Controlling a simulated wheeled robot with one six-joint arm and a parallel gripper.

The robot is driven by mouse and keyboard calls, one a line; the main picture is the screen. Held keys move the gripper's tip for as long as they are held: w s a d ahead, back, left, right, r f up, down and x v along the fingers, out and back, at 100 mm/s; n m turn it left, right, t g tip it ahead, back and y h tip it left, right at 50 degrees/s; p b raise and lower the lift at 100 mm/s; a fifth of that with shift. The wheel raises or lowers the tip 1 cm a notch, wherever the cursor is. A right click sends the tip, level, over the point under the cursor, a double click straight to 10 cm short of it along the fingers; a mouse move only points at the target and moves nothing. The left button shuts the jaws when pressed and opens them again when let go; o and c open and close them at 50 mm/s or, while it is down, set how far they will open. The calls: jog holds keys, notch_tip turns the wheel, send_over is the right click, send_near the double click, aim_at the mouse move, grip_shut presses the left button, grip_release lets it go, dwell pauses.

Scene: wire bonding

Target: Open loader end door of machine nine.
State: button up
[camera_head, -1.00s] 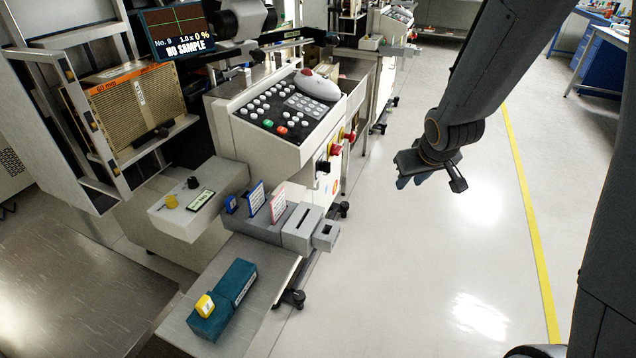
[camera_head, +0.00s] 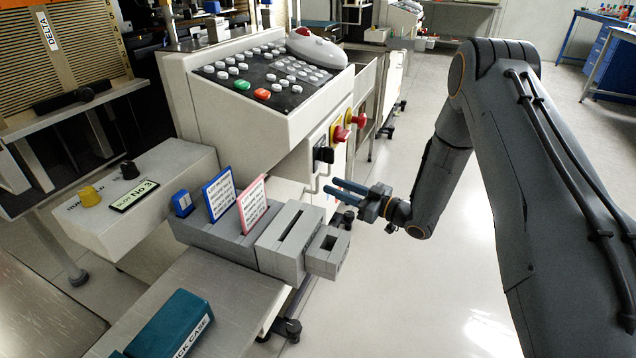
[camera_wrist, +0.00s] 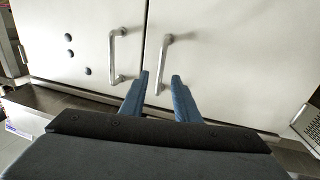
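The white machine front carries two pale door panels in the wrist view, a left door (camera_wrist: 80,30) and a right door (camera_wrist: 245,60), with a narrow seam between them. Both look shut. A left bar handle (camera_wrist: 113,55) and a right bar handle (camera_wrist: 163,60) stand on either side of the seam. My gripper (camera_wrist: 160,77) is open and empty, and the right handle appears between its fingertips; I cannot tell how far off it is. In the head view my gripper (camera_head: 335,187) points left at the machine's side, close to a bent handle (camera_head: 312,185).
A black switch (camera_head: 323,156) and red knobs (camera_head: 340,133) sit above the gripper. Grey card holders (camera_head: 282,240) and a small grey box (camera_head: 327,252) jut out at the left. A teal case (camera_head: 165,325) lies on the shelf.

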aim_at(318, 192)
jog(key=b+x, duration=0.1)
jog(key=x, duration=0.6)
jog(key=shift+a, duration=0.15)
grip_shut()
